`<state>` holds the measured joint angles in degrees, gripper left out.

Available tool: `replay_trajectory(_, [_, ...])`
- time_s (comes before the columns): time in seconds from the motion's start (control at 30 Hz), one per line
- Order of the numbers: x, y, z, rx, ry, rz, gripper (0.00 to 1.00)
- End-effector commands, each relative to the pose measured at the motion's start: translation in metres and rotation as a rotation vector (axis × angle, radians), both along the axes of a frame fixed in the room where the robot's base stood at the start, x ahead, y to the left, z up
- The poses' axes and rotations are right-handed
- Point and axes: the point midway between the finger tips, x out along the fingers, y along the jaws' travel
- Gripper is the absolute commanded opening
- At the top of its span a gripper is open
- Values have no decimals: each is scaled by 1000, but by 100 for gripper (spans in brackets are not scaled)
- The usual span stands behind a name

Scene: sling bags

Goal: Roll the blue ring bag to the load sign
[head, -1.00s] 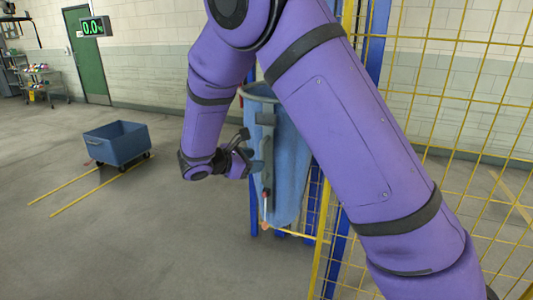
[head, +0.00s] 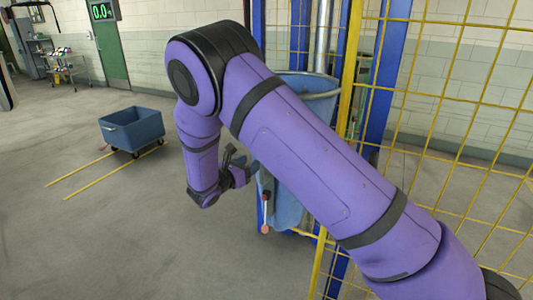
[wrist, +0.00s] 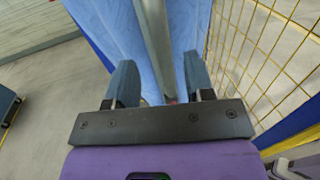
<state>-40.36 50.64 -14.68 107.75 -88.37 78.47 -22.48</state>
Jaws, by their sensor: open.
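The blue bag (head: 288,205) hangs upright beside the yellow mesh fence, its round open rim (head: 318,84) showing behind my arm. My arm hides much of its middle. A thin rod with an orange tip (head: 264,228) hangs at its left side. My gripper (head: 243,168) is open at the bag's left side. In the wrist view, my two fingers (wrist: 160,82) stand either side of a grey upright bar (wrist: 155,40), with the blue bag (wrist: 105,30) behind it. I cannot tell whether the fingers touch the bar. I can make out no sign marked load.
A blue wheeled cart (head: 133,130) stands at the left by two yellow floor lines (head: 115,170). A green-lit display (head: 103,11) reads about 0.0. The yellow mesh fence (head: 450,130) and blue posts close off the right. The floor at front left is clear.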

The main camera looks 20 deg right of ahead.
Motion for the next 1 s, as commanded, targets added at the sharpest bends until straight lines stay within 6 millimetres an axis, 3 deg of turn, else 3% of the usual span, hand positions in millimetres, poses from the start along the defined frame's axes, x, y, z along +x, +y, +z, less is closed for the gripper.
replay_trajectory(0.2, [22, -35, 0, 0, -1, -5, 48])
replay_trajectory(0.4, [38, -58, 0, 1, -1, -2, 48])
replay_trajectory(0.6, [46, -70, 0, 1, 0, -2, 48])
replay_trajectory(0.9, [47, -71, 0, 1, 0, -1, 48])
replay_trajectory(1.0, [47, -71, 0, 1, 0, -1, 28])
